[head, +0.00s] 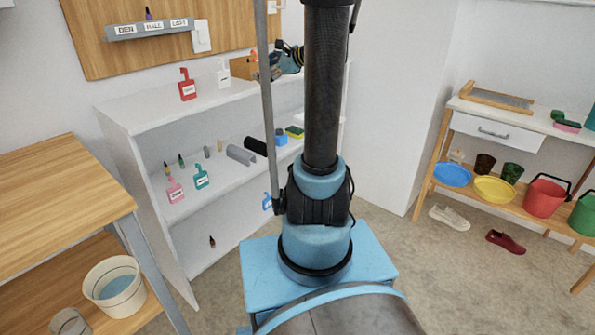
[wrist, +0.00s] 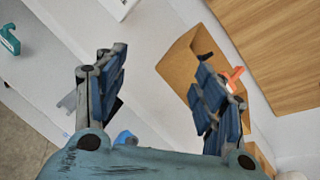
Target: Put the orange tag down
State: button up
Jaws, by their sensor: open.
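The orange tag (wrist: 234,76) shows in the wrist view just beyond my right finger, by the brown box. The finger hides part of it, and I cannot tell whether it touches the finger or rests on the box. My gripper (wrist: 155,88) is open, with its two blue-padded fingers wide apart and nothing between them. In the head view my gripper (head: 274,62) is small, at the top of the white shelf unit beside the brown box (head: 242,68), partly behind my arm.
A wooden table (head: 60,200) stands left. A bench with bowls and buckets (head: 545,197) stands right.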

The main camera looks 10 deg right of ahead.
jog(key=s+a+f+n+g+h, duration=0.1)
jog(key=s+f+n+g+h, duration=0.1)
jog(key=s+f+n, duration=0.5)
jog(key=s+a+f+n+g+h, duration=0.1)
jog(key=s+f+n+g+h, duration=0.15)
jog(key=s, duration=0.85)
jog(key=s+a+f+n+g+h, duration=0.1)
jog(key=s+f+n+g+h, duration=0.1)
jog(key=s+f+n, duration=0.55)
jog(key=s+d+f+n+g+h, duration=0.1)
jog(key=s+d+f+n+h, duration=0.2)
jog(key=s, duration=0.8)
jog(key=d+f, duration=0.2)
jog(key=d, duration=0.1)
jog(key=shift+n, duration=0.4)
jog(key=shift+w+d+f, duration=0.1)
jog(key=shift+w+f, duration=0.05)
jog(key=shift+w, duration=0.25)
